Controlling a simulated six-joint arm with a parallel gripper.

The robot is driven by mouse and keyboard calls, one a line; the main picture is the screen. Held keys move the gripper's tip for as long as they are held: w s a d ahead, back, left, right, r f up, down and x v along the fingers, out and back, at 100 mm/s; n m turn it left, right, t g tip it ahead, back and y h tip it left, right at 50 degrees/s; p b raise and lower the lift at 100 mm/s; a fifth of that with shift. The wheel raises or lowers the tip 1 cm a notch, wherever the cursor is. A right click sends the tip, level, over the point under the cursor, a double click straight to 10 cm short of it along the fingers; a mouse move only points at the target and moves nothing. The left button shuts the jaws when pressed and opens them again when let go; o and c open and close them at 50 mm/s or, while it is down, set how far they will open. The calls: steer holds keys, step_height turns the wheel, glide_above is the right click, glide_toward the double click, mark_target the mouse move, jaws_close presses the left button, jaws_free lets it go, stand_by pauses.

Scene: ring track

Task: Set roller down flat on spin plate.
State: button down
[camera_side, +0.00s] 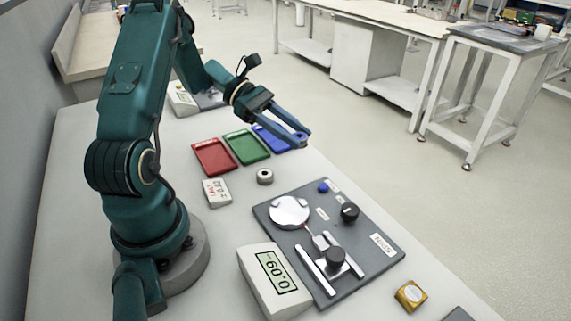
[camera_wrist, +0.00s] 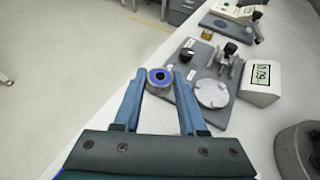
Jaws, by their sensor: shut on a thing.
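My gripper (camera_side: 303,140) is raised over the far part of the bench, near the blue tray. In the wrist view its two blue fingers (camera_wrist: 159,78) are shut on the roller (camera_wrist: 159,77), a short metal ring with a blue band around its bore. The roller is hard to make out between the fingertips in the side view. The spin plate (camera_side: 290,211) is a bare silver disc on a dark grey board (camera_side: 325,290).
Red (camera_side: 214,157), green (camera_side: 246,146) and blue (camera_side: 268,134) trays lie beside the board. A small grey ring (camera_side: 265,176) stands on the bench between trays and board. The board carries a black knob (camera_side: 349,211) and a slide fixture (camera_side: 335,257). A digital readout (camera_side: 273,280) stands beside it.

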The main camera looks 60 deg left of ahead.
mark_target(284, 205)
steer(key=s+d+m+g, duration=0.1)
steer(key=s+d, duration=0.1)
steer(key=d, duration=0.1)
steer(key=s+d+m+g+h, duration=0.1)
steer(key=s+d, duration=0.1)
steer(key=d, duration=0.1)
steer(key=s+d+f+m+g, duration=0.1)
steer(key=s+d, duration=0.2)
steer(key=shift+s+f+g+h, duration=0.1)
steer(key=shift+g+h, duration=0.2)
steer(key=shift+g, duration=0.1)
steer(key=shift+a+f, duration=0.1)
steer(key=shift+f, duration=2.45)
steer(key=shift+f, duration=0.1)
steer(key=shift+c, duration=2.3)
jaws_free()
